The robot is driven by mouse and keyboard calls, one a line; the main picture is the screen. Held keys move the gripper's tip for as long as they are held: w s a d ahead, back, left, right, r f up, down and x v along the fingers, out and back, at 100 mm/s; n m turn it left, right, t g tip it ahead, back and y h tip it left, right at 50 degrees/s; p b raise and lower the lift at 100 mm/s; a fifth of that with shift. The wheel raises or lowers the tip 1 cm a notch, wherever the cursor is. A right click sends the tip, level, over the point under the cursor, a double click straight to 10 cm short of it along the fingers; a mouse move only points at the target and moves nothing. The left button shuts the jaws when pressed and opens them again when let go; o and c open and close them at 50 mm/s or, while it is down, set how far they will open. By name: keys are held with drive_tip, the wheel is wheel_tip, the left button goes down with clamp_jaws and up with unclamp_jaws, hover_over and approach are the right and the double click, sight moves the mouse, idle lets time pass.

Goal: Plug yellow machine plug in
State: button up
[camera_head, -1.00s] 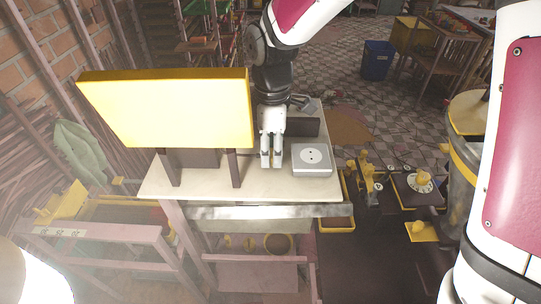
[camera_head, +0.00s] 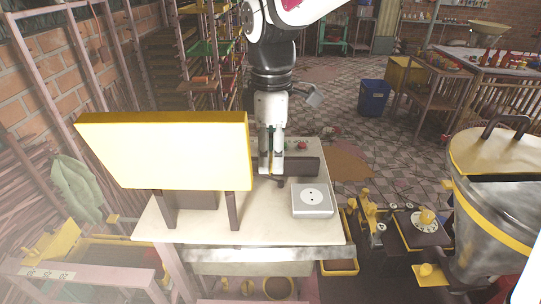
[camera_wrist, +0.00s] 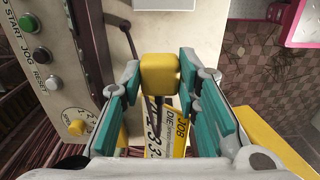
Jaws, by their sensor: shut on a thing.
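My gripper (camera_head: 271,172) hangs over the pale table behind the yellow panel, left of the white socket box and a little farther back. In the wrist view its teal fingers (camera_wrist: 162,100) are shut on a yellow plug (camera_wrist: 160,72). In the head view the plug is hard to make out; a small dark piece shows under the fingertips. The white socket box (camera_head: 312,198) lies on the table with a round outlet on top. The plug is apart from it.
A big yellow panel (camera_head: 165,150) stands on the table (camera_head: 200,228) left of my gripper. A dark block (camera_head: 303,166) sits behind the socket box. In the wrist view a control panel (camera_wrist: 50,15) with buttons is at left. A metal drum (camera_head: 492,205) stands far right.

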idle(0.3)
drive_tip(key=w+d+f+m, duration=0.3)
drive_tip(key=w+d+m, duration=0.5)
drive_tip(key=d+m, duration=0.1)
drive_tip(key=w+d+f+m, duration=0.4)
drive_tip(key=w+d+m, duration=0.4)
drive_tip(key=m, duration=0.4)
drive_tip(key=shift+d, duration=0.4)
drive_tip(key=shift+s+p, duration=0.2)
drive_tip(key=shift+p, duration=0.3)
